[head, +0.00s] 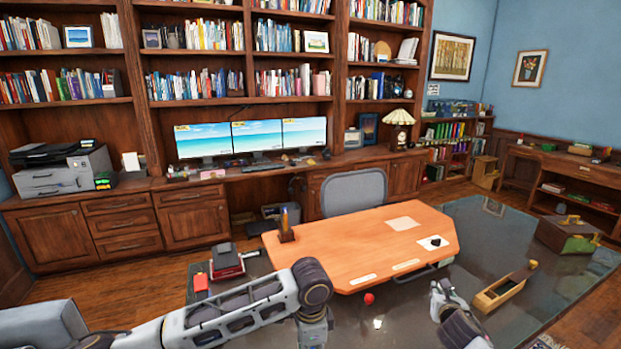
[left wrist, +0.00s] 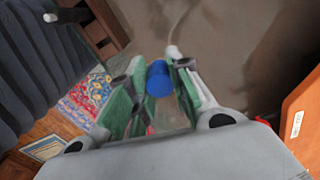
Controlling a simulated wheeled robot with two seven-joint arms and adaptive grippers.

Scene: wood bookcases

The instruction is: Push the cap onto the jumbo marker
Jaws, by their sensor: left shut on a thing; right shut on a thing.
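In the left wrist view a blue cylinder (left wrist: 159,79) with a round end sits between the green-padded fingers of my left gripper (left wrist: 157,88), which is shut on it. I cannot tell whether it is the cap or the marker. My left gripper is below the picture edge in the head view. My right gripper (head: 440,292) is over the dark glossy tabletop in the head view, small and partly hidden by its own wrist. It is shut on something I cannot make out. The other marker part is not clearly visible.
An orange-brown desk board (head: 345,243) carries a pen holder (head: 287,235). A red-and-black box (head: 227,264) is at left.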

